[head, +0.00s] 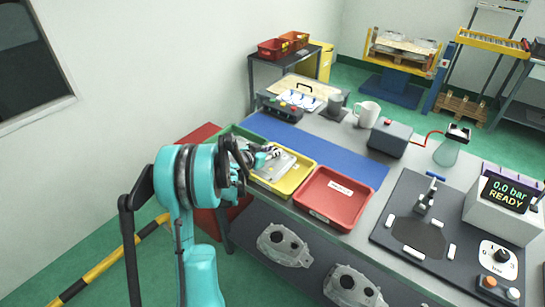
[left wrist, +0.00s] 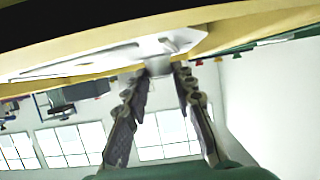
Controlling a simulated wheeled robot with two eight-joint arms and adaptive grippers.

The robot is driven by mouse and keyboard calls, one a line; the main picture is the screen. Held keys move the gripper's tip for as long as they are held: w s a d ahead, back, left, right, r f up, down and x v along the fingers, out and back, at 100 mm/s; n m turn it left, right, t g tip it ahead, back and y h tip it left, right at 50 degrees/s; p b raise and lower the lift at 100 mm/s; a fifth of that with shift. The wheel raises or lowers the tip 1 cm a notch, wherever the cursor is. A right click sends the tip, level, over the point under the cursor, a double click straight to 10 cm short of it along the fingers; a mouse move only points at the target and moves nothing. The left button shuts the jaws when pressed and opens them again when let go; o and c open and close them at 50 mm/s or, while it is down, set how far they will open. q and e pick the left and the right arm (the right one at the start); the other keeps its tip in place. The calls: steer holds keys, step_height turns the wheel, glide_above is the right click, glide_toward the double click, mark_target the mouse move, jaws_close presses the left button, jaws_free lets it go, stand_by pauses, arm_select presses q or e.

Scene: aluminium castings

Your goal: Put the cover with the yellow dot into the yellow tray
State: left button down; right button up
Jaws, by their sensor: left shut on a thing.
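The yellow tray (head: 293,187) stands on the bench between the green tray and the red tray. A pale grey metal cover (head: 277,167) shows in it, or just over it; I cannot tell whether it touches the floor. My left gripper (head: 268,152) is at the cover's far left part, shut on it. In the left wrist view the two fingertips (left wrist: 163,68) meet a light grey part of the cover (left wrist: 183,41), beside the yellow tray's edge (left wrist: 215,18). I see no yellow dot; the gripper and arm hide part of the cover. My right gripper is out of view.
The green tray (head: 232,132) is partly behind my left arm. A blue mat (head: 325,152) lies behind the trays. A mug (head: 367,113) and a grey box (head: 390,138) stand farther back. Castings (head: 284,245) lie on the lower shelf.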

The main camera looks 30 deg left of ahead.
arm_select(q)
steer(key=shift+f, duration=0.75)
steer(key=shift+r, duration=0.15)
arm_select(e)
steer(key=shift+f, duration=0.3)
arm_select(q)
steer(key=c, duration=1.5)
jaws_free()
steer(key=shift+c, duration=0.2)
